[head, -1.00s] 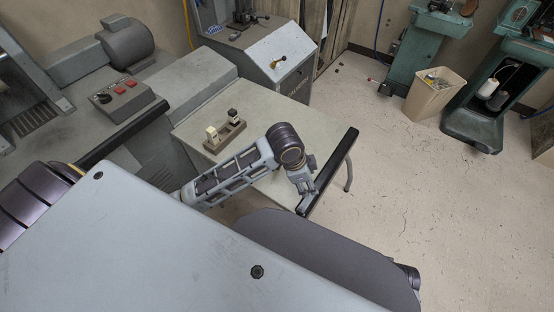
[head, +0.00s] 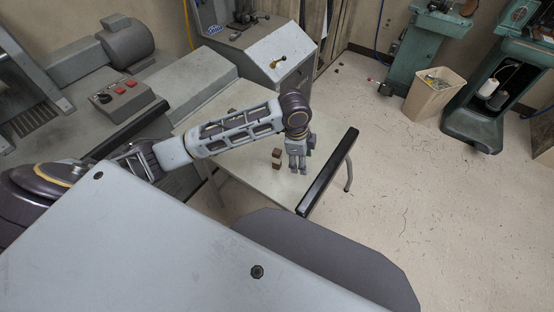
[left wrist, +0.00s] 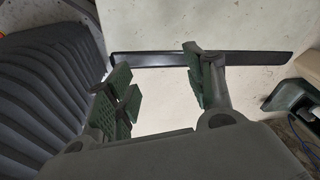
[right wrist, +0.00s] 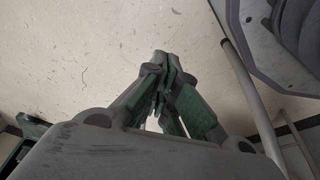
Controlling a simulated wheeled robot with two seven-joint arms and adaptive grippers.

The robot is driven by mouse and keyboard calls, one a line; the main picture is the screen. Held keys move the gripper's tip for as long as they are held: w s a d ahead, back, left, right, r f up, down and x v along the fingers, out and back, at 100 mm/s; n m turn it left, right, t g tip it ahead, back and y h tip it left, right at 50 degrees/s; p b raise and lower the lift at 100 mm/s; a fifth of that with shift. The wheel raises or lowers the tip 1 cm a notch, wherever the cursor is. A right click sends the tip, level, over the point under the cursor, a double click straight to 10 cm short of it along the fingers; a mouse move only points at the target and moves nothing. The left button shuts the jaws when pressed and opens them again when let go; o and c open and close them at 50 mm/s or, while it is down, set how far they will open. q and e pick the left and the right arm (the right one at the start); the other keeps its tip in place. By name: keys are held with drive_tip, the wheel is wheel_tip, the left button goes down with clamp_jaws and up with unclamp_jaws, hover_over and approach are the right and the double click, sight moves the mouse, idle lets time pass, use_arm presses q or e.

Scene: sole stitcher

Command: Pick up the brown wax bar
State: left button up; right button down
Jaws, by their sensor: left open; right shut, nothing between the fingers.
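A small brown piece that looks like the wax bar (head: 277,154) stands on the pale table, in two brown parts one in front of the other; I cannot tell whether they are one object. My left gripper (head: 297,166) hangs just to the right of it, apart from it, fingers pointing down. My right gripper (right wrist: 165,68) is shut and empty over the floor in the right wrist view, and is out of the head view.
The table (head: 262,186) has a black padded edge (head: 328,172) on its right. My left arm now hides most of the small rack on the table. A grey machine (head: 205,75) stands to the left, and a cabinet (head: 272,55) behind. A beige bin (head: 433,92) stands on open floor.

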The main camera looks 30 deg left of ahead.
use_arm(q)
drive_tip(key=w+a+r, duration=0.2)
drive_tip(key=a, duration=0.3)
drive_tip(key=w+a+r+m+g+y, duration=0.1)
drive_tip(key=w+a+r, duration=0.2)
drive_tip(key=a, duration=0.2)
drive_tip(key=shift+a+r+y, duration=0.25)
drive_tip(key=shift+a+y, duration=0.05)
drive_tip(key=shift+a, duration=0.1)
use_arm(e)
drive_tip(key=s+d+f, duration=0.2)
drive_tip(key=s+f, duration=0.5)
drive_tip(key=f, duration=0.2)
drive_tip(key=shift+f, duration=0.4)
use_arm(q)
drive_tip(key=shift+w, duration=0.1)
drive_tip(key=b, duration=0.1)
hover_over(278, 150)
wheel_tip(278, 150, down, 7)
drive_tip(key=shift+f, duration=0.8)
use_arm(e)
drive_tip(key=shift+g, duration=0.3)
drive_tip(key=w+a+r, duration=0.2)
drive_tip(key=shift+w+a+r, duration=0.1)
drive_tip(key=shift+a+r, duration=0.1)
drive_tip(key=shift+r, duration=0.15)
